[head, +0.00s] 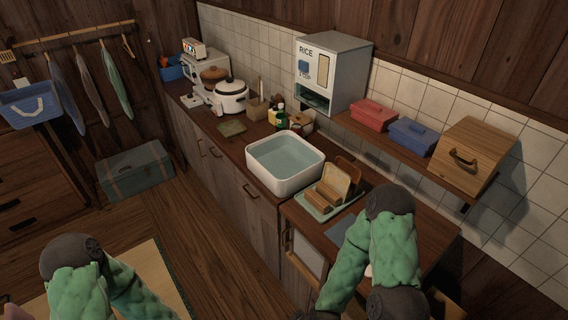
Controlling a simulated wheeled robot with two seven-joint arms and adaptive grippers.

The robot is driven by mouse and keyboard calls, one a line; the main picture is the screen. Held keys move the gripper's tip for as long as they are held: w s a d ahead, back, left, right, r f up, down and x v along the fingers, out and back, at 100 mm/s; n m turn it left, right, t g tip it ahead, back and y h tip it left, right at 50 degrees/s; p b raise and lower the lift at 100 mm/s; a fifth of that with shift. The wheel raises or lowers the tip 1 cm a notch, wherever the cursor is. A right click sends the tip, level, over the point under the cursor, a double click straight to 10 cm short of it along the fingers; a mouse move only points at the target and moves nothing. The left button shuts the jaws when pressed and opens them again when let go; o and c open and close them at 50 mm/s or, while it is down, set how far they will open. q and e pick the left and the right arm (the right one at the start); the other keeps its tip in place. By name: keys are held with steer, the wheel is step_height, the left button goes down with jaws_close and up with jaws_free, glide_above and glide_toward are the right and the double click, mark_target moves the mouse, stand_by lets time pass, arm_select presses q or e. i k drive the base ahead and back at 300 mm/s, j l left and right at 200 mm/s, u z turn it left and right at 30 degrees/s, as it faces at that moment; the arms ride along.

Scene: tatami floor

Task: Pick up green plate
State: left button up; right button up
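A flat, square, dull green piece (231,128) lies on the counter left of the white sink basin. I cannot tell which of the two is the green plate. My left arm in a green sleeve is at the bottom left, and its gripper is out of the picture. My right arm covers part of the right counter, and its gripper is not visible.
The white basin (286,178) holds water. A rice dispenser (328,77) stands by the wall, near a shelf with red (374,115), blue (413,137) and wooden boxes (470,158). A white rice cooker (230,97) and bottles crowd the back. A trunk (136,172) stands on the floor.

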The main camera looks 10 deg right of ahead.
mark_target(231, 129)
steer(key=z, duration=0.95)
steer(key=j+z, duration=0.25)
steer(key=z, duration=0.2)
steer(key=j+z, duration=0.3)
steer(key=z, duration=0.15)
steer(key=j+z, duration=0.25)
steer(key=z, duration=0.2)
steer(key=j+z, duration=0.25)
steer(key=z, duration=0.2)
steer(key=k+j+z, duration=0.15)
steer(key=z, duration=0.3)
steer(key=k+j+z, duration=0.2)
steer(key=j+z, duration=0.25)
steer(key=k+j+z, duration=0.2)
steer(key=z, duration=0.25)
steer(key=k+j+z, duration=0.2)
steer(key=k+z, duration=0.25)
steer(key=k+j+z, duration=0.1)
steer(key=z, duration=0.35)
steer(key=k+j+u, duration=0.15)
steer(key=k, duration=0.3)
steer(key=k+j+u, duration=0.1)
steer(key=k, duration=0.4)
steer(key=k+j+u, duration=0.15)
steer(key=k, duration=0.3)
steer(key=k+j+u, duration=0.1)
steer(key=k+j, duration=0.2)
steer(key=k, duration=0.1)
